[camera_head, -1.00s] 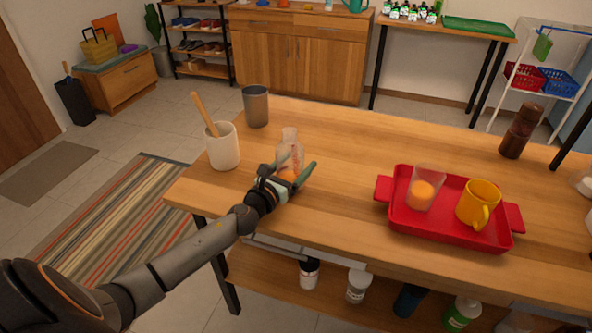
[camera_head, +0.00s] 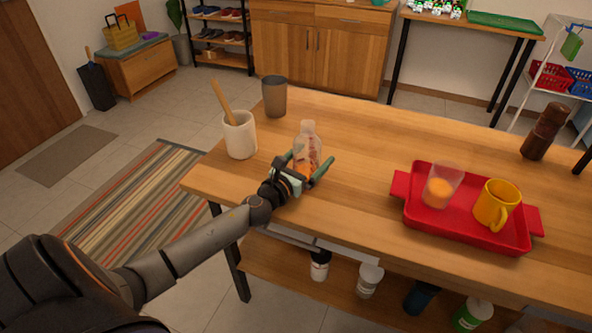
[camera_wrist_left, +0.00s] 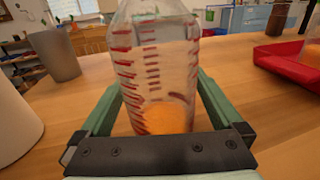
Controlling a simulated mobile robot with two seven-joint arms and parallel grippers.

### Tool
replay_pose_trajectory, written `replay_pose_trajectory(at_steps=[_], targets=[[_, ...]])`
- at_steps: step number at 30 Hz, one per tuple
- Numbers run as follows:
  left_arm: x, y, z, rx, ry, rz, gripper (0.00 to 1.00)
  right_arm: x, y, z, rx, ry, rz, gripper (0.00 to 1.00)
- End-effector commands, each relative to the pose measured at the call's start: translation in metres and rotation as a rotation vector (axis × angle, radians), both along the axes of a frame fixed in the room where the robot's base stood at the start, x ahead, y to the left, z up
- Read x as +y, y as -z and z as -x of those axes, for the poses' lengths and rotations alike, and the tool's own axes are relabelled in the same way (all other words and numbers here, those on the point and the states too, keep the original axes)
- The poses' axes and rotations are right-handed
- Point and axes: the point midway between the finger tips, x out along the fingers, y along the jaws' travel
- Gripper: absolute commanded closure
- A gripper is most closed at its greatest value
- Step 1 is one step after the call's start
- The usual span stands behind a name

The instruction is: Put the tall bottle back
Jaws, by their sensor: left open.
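The tall bottle (camera_head: 307,145) is clear, with red markings and orange contents low inside. It stands upright on the wooden table near its left front part. My left gripper (camera_head: 306,170) is open, low around the bottle, with one green finger on each side. In the left wrist view the bottle (camera_wrist_left: 155,70) stands between the open fingers (camera_wrist_left: 160,100), and its top is cut off. I cannot tell whether the fingers touch it. My right gripper is not in view.
A white crock (camera_head: 240,138) with a wooden utensil and a grey cup (camera_head: 274,97) stand left of the bottle. A red tray (camera_head: 465,233) with a glass and yellow mug (camera_head: 494,205) is at right. A pepper mill (camera_head: 545,131) stands farther right.

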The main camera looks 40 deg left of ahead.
Motion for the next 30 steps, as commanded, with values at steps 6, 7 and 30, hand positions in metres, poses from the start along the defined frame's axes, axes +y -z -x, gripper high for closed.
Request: replay_pose_trajectory(at_steps=[6,7,30], targets=[[-0.001,0.003,0.036,0.005,0.001,-0.002,0.0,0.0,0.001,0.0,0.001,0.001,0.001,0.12],[-0.001,0.003,0.041,0.005,0.001,-0.002,0.0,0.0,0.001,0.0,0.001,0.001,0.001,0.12],[-0.002,0.0,0.113,0.001,0.0,-0.001,0.0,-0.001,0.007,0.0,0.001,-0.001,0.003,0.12]])
